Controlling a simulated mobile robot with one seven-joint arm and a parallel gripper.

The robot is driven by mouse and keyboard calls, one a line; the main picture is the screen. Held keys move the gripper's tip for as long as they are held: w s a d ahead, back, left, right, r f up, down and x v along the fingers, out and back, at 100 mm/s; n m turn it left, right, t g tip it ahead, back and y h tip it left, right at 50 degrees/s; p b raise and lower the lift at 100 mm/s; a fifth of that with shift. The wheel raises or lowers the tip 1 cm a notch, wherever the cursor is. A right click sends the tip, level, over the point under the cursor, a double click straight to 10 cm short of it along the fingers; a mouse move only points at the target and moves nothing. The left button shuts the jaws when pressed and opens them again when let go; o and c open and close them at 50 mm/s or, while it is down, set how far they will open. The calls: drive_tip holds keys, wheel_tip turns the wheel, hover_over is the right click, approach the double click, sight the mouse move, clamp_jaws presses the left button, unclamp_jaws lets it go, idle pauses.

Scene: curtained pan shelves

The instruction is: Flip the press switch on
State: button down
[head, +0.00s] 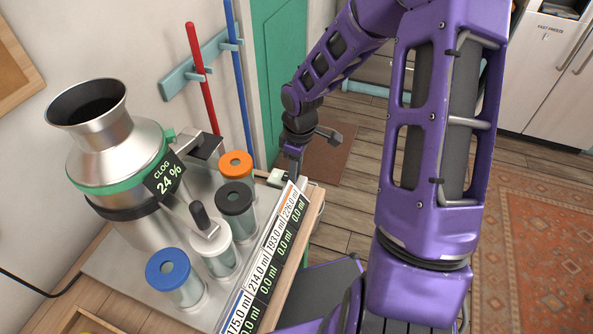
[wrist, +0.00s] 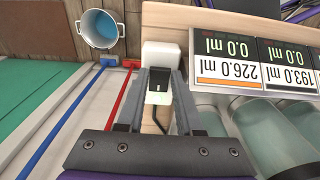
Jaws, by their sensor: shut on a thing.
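The press (head: 118,205) is a steel machine with a funnel top and a label reading CLOG 24 %. A small pale switch box (head: 276,178) sits at the far end of its base, beside the readout strip. In the wrist view the switch (wrist: 159,87) shows a black face with a white edge, next to a white block (wrist: 161,55). Whether the switch is on cannot be told.
Jars with orange (head: 236,163), black (head: 235,197) and blue (head: 168,267) lids stand beside the readout strip (head: 262,262). A red pole (head: 203,80) and blue pole (head: 237,75) hang on the wall behind.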

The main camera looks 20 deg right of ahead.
drive_tip(key=c, duration=0.8)
unclamp_jaws()
drive_tip(key=shift+c, duration=0.2)
wheel_tip(320, 180, up, 17)
drive_tip(key=p, duration=0.2)
drive_tip(key=shift+s+d+r, duration=0.15)
drive_tip(key=shift+s+d, duration=0.15)
drive_tip(key=shift+d, duration=0.15)
